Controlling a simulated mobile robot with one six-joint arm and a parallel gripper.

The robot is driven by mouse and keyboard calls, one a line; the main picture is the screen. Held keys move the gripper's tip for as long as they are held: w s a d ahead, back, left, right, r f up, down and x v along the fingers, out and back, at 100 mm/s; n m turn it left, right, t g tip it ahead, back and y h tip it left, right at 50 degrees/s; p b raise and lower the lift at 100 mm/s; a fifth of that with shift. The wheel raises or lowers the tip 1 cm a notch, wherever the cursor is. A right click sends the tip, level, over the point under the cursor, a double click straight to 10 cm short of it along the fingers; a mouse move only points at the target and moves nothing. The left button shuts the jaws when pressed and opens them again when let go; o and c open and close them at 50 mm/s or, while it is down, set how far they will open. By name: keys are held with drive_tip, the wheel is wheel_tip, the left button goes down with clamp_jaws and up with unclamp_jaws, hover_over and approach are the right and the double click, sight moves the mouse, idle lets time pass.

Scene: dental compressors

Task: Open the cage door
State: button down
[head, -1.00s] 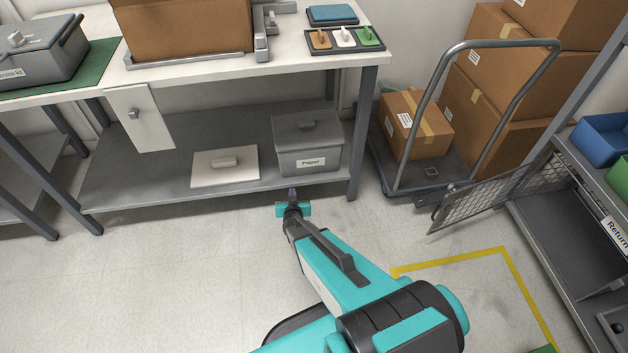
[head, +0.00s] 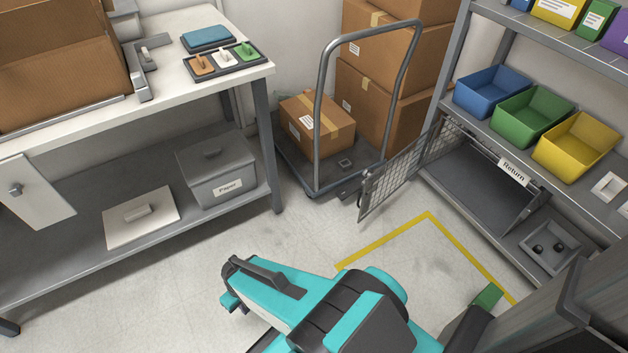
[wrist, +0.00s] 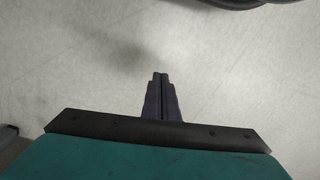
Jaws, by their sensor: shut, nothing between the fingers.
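The cage door is a grey wire-mesh panel (head: 400,176) in the head view, right of centre. It stands swung out from the left end of the lower bay of the shelf unit, and the bay behind it is exposed. My gripper (wrist: 160,76) is shut and empty in the wrist view, over bare pale floor. In the head view my arm is low in the centre, to the left of and nearer than the door, well apart from it. My fingertips are hidden there behind the arm.
A platform trolley (head: 316,184) with a carton stands just left of the door. The shelf unit holds blue, green and yellow bins (head: 577,146) and a Return label (head: 513,171). A workbench (head: 262,70) is at left. Yellow tape (head: 385,240) marks the otherwise clear floor before the shelf.

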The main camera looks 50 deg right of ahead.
drive_tip(key=s+d+r+g+h, duration=0.1)
drive_tip(key=s+d+r+g, duration=0.1)
drive_tip(key=s, duration=0.8)
drive_tip(key=shift+s+d+r+m+g, duration=0.2)
drive_tip(key=shift+r+m+g, duration=0.3)
drive_tip(key=shift+g, duration=0.7)
drive_tip(key=shift+w, duration=0.1)
